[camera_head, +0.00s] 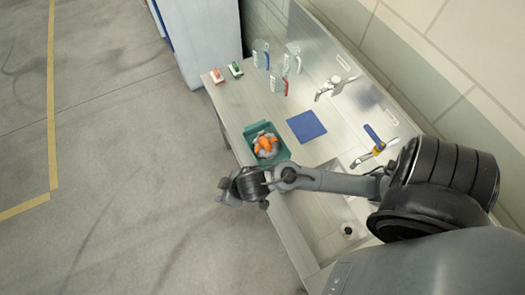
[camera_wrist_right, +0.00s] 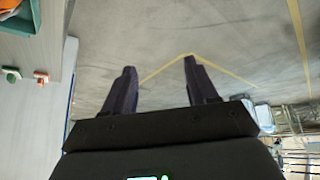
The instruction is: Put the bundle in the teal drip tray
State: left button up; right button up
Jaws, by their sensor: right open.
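The bundle (camera_head: 266,145), an orange and whitish-grey soft-looking mass, lies inside the teal drip tray (camera_head: 284,155) on the steel counter. My right gripper (camera_head: 228,192) is beyond the counter's left edge, over the floor, below and left of the tray in the head view and apart from the bundle. In the right wrist view its two dark fingers (camera_wrist_right: 160,72) are spread with nothing between them. That view's top left corner shows part of the teal tray (camera_wrist_right: 22,24) with a bit of the orange bundle (camera_wrist_right: 8,4). My left gripper is not in view.
A blue mat (camera_head: 306,126) lies right of the tray. A red-and-white item (camera_head: 217,76) and a green one (camera_head: 236,69) sit at the counter's far end. A sink basin (camera_head: 335,235) is nearer me.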

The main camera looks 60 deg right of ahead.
jog(key=s+d+r+g+h, duration=0.1)
jog(key=s+d+r+g, duration=0.1)
jog(key=s, duration=0.9)
jog(key=shift+d+r+m+g, duration=0.35)
jog(key=shift+d+r, duration=0.35)
jog(key=shift+d, duration=0.45)
notch_tip(320, 180, up, 4)
jog(key=p, duration=0.4)
jog(key=shift+r, duration=0.15)
